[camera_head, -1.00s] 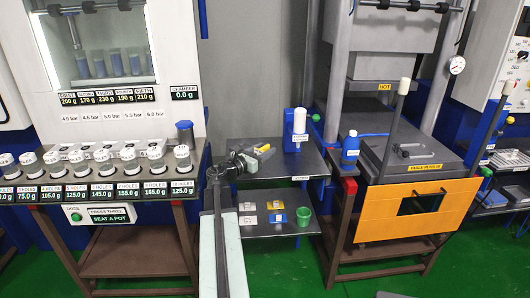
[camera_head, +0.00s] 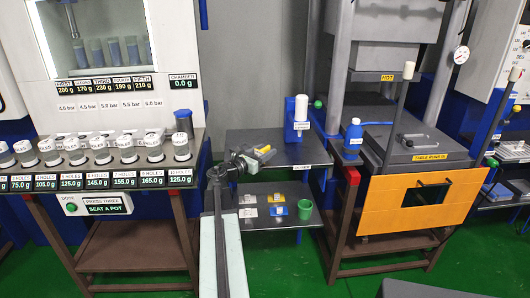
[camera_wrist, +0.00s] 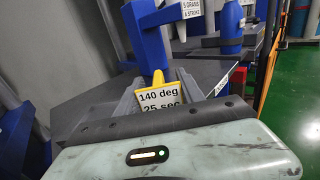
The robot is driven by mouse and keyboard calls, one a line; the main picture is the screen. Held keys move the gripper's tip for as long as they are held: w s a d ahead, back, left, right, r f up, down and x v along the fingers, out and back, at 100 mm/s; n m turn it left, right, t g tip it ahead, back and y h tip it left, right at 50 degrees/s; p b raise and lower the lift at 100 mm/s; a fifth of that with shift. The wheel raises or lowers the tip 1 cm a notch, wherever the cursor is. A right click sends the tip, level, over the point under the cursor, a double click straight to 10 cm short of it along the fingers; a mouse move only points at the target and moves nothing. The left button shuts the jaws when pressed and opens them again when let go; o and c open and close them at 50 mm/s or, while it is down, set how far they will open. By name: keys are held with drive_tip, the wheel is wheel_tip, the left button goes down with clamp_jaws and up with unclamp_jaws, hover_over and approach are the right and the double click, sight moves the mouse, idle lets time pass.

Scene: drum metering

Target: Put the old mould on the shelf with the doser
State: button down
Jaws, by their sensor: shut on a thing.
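My gripper (camera_head: 262,153) is shut on a small yellow piece (camera_wrist: 175,78) with a white label reading "140 deg 25 sec". In the head view the held yellow piece (camera_head: 264,149) appears over the upper shelf (camera_head: 270,138); I cannot tell whether it touches the shelf. The wrist view shows my grey fingers around it. A blue stand with a white bottle (camera_head: 301,108), perhaps the doser, is on the upper shelf to its right. In the wrist view the blue stand (camera_wrist: 147,40) rises just beyond the held piece. I cannot confirm that this piece is the old mould.
The lower shelf (camera_head: 268,222) holds several small plates and a green cup (camera_head: 305,209). A blue bottle (camera_head: 353,138) stands beside the press with the orange front panel (camera_head: 385,210). A filling machine with several pots (camera_head: 126,148) is on the left. Green floor shows below.

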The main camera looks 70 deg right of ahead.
drive_tip(key=shift+f+b, duration=0.5)
drive_tip(key=c, duration=0.6)
unclamp_jaws()
drive_tip(key=shift+c, duration=0.2)
